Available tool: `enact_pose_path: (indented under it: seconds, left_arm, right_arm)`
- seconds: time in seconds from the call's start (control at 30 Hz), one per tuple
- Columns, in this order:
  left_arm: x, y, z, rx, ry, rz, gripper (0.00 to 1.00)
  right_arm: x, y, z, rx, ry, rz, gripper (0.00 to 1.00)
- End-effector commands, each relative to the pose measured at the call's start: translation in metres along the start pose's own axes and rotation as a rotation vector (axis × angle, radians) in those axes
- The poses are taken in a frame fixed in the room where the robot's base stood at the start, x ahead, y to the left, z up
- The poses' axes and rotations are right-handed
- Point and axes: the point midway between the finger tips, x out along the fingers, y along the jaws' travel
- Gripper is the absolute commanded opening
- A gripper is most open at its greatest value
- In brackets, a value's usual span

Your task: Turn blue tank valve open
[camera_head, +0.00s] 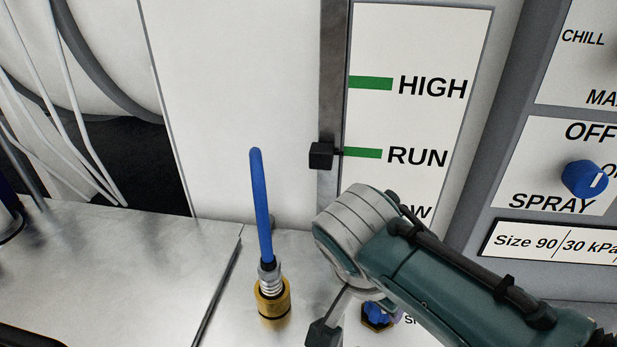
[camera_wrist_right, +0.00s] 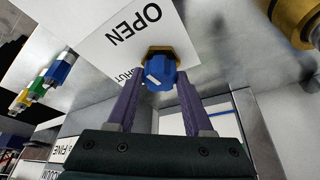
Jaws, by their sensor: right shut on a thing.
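The blue tank valve is a small blue knob (camera_wrist_right: 161,73) on a brass nut, with a white plate (camera_wrist_right: 98,52) lettered OPEN and SHUT beside it in the right wrist view. The knob's white mark is on its left side, nearer the SHUT lettering. My right gripper (camera_wrist_right: 158,78) has its two purple fingers on either side of the knob and is shut on it. In the head view the knob (camera_head: 376,314) shows low, partly hidden, beside my right arm. My left gripper is in neither view.
A blue rod (camera_head: 261,200) stands upright in a brass fitting (camera_head: 272,302), left of my right arm. Behind is a gauge panel (camera_head: 470,50) with a black slider (camera_head: 321,155) at RUN. A blue SPRAY dial (camera_head: 584,179) is at right. Bare metal deck lies at left.

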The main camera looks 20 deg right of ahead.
Motion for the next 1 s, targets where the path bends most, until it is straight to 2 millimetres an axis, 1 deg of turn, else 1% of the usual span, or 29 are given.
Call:
enact_pose_path:
  seconds: [0.1,0.33,0.9,0.93,1.0]
  left_arm:
    - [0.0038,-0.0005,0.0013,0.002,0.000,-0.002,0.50]
    - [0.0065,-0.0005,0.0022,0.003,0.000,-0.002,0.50]
    - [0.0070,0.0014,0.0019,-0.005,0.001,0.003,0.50]
    - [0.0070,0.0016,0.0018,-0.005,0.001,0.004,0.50]
    - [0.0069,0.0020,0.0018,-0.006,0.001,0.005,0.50]
  right_arm:
    - [0.0009,-0.0010,0.0002,0.060,0.000,0.024,0.00]
    - [0.0008,-0.0010,-0.0006,0.134,0.001,0.055,0.00]
    - [0.0005,-0.0006,-0.0016,0.159,0.003,0.066,0.00]
    - [0.0005,-0.0006,-0.0016,0.159,0.003,0.066,0.55]
    - [0.0005,-0.0007,-0.0015,0.159,0.003,0.065,0.62]
